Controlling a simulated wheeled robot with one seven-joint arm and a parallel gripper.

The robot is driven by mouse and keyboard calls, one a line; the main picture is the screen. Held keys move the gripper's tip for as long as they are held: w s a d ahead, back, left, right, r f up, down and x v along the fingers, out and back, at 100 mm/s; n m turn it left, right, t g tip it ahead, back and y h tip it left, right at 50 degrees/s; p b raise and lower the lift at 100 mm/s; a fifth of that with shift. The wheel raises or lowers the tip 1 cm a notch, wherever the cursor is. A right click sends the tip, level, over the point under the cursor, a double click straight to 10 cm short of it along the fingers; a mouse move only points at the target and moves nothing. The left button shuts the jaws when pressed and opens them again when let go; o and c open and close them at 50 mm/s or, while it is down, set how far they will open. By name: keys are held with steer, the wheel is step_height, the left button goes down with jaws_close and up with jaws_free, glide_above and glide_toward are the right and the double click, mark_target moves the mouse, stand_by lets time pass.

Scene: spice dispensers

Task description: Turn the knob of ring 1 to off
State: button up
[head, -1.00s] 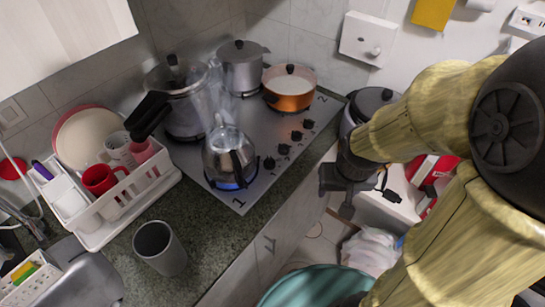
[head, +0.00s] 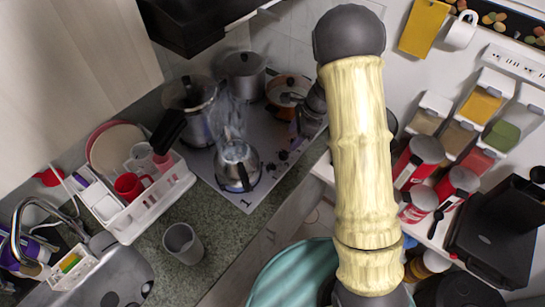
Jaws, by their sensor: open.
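The stove (head: 222,182) is a grey plate with a printed "1" at its front corner. A shiny kettle (head: 238,160) stands on the ring by that "1", with steam rising above it. Small dark knobs sit along the stove's right edge; the nearest knob (head: 270,167) is just right of the kettle, with another knob (head: 283,155) behind it. Which way the knobs point is too small to tell. My gripper (head: 306,122) is open over the far right part of the stove, beside the copper pot, behind and right of the nearest knobs. Its fingers are partly hidden and dark.
A pressure cooker (head: 190,105), a steel pot (head: 243,75) and a copper pot (head: 287,90) crowd the back of the stove. A white dish rack (head: 150,205) and a grey cup (head: 183,243) stand on the counter to the left.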

mark_target(272, 165)
steer(key=shift+f, duration=0.1)
steer(key=p+x, duration=0.5)
steer(key=x, duration=1.2)
steer(key=shift+a+f, duration=0.1)
steer(key=shift+c, duration=0.3)
steer(key=c, duration=0.9)
